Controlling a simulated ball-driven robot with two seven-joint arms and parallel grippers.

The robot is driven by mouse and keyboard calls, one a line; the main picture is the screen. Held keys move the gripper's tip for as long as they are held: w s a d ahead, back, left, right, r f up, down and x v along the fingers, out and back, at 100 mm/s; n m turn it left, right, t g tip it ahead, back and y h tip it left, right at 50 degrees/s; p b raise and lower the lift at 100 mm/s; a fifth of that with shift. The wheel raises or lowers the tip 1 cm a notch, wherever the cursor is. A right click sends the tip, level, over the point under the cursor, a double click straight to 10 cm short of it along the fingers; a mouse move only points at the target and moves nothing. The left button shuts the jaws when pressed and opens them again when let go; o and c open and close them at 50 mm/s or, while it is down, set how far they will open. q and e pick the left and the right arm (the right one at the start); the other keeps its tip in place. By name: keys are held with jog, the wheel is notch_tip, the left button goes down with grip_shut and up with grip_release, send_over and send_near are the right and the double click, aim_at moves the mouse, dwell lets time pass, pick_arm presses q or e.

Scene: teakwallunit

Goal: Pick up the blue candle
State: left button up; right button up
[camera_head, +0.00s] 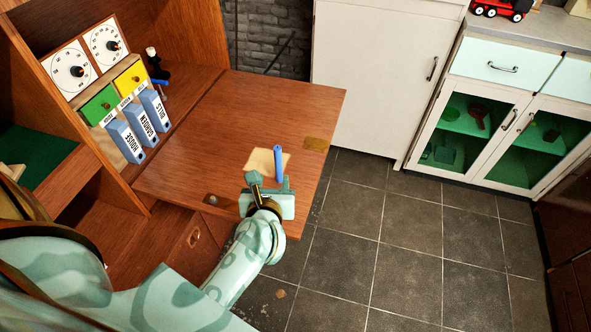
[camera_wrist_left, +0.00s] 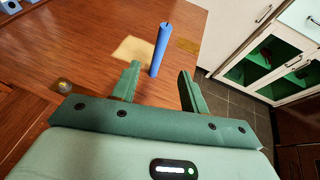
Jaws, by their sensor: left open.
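The blue candle (camera_head: 278,164) stands upright near the right end of the fold-down wooden desk board (camera_head: 240,115), at the edge of a pale paper square. In the left wrist view the candle (camera_wrist_left: 160,48) is just beyond the fingertips, between their lines and nearer the left finger. My left gripper (camera_head: 269,183) is open and empty, close to the candle on its near side; its two fingers also show in the left wrist view (camera_wrist_left: 158,78). The candle's base is partly hidden by the gripper in the head view. My right gripper is not in view.
Blue binders (camera_head: 140,125) and small green and yellow drawers (camera_head: 100,104) with two dials stand at the left of the board. A pale paper square (camera_head: 262,160) lies flat on the board. A white cabinet (camera_head: 380,75) stands beyond the tiled floor. The board's middle is clear.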

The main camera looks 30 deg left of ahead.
aim_at(278, 162)
pick_arm(q)
jog(key=b+x, duration=0.2)
jog(key=x, duration=0.7)
jog(key=shift+a, duration=0.1)
jog(key=b+x, duration=0.2)
jog(key=x, duration=0.3)
jog(key=shift+w+f+b, duration=0.3)
jog(key=shift+f, duration=0.05)
jog(key=shift+r, duration=0.15)
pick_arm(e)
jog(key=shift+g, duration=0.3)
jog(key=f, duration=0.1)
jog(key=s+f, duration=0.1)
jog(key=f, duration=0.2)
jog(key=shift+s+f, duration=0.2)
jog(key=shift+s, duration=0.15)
pick_arm(q)
grip_shut()
